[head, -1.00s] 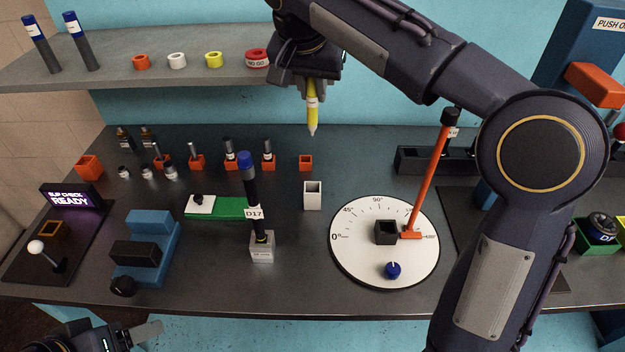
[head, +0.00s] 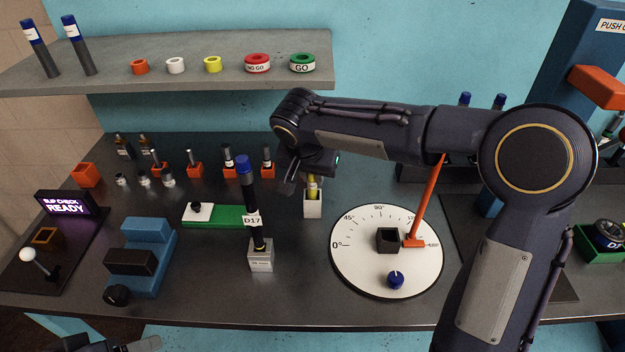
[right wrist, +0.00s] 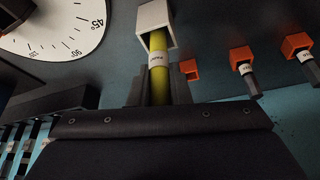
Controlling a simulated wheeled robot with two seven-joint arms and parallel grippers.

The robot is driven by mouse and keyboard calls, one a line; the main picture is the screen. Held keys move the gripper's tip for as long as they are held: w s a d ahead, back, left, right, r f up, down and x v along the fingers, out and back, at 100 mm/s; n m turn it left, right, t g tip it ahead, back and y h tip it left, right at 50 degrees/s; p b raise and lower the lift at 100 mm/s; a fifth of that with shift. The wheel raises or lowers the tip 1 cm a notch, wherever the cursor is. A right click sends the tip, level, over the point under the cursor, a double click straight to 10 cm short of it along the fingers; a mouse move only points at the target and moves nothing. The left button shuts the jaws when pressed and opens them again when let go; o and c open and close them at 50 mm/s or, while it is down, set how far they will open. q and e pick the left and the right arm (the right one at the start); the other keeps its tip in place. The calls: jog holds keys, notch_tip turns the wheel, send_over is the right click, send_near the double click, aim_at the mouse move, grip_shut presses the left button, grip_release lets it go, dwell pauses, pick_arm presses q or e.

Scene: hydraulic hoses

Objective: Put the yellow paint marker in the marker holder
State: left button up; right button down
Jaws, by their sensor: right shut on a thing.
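The yellow paint marker (head: 312,187) stands upright with its lower end inside the white square marker holder (head: 312,208) on the bench. In the right wrist view the marker (right wrist: 159,82) runs into the mouth of the holder (right wrist: 157,20). My right gripper (head: 312,176) is above the holder and shut on the marker's upper part; the arm hides most of the fingers. My left gripper (head: 140,345) shows only partly at the bottom left edge, and its jaw state is unclear.
A tall hose marked D17 (head: 250,205) stands in a grey block left of the holder. A white dial (head: 350,265) with an orange lever (head: 425,205) lies to the right. Orange sockets with fittings (head: 267,170) stand behind left. A shelf (head: 120,85) holds coloured rings.

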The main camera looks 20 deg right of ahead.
jog(key=shift+f, duration=0.95)
jog(key=c, duration=1.3)
grip_release()
jog(key=shift+c, duration=0.2)
jog(key=v, duration=1.2)
jog(key=s+d+f+n+y, duration=0.2)
jog(key=s+d+f, duration=0.1)
jog(key=s+d, duration=0.6)
jog(key=s+f+n+y, duration=0.1)
jog(key=s+f+y, duration=0.1)
jog(key=s+f, duration=0.2)
jog(key=s+f+n+t+y, duration=0.1)
jog(key=s+f+y, duration=0.1)
jog(key=s, duration=0.9)
jog(key=shift+a+f+t, duration=0.3)
jog(key=shift+a+f, duration=0.1)
jog(key=shift+f, duration=0.45)
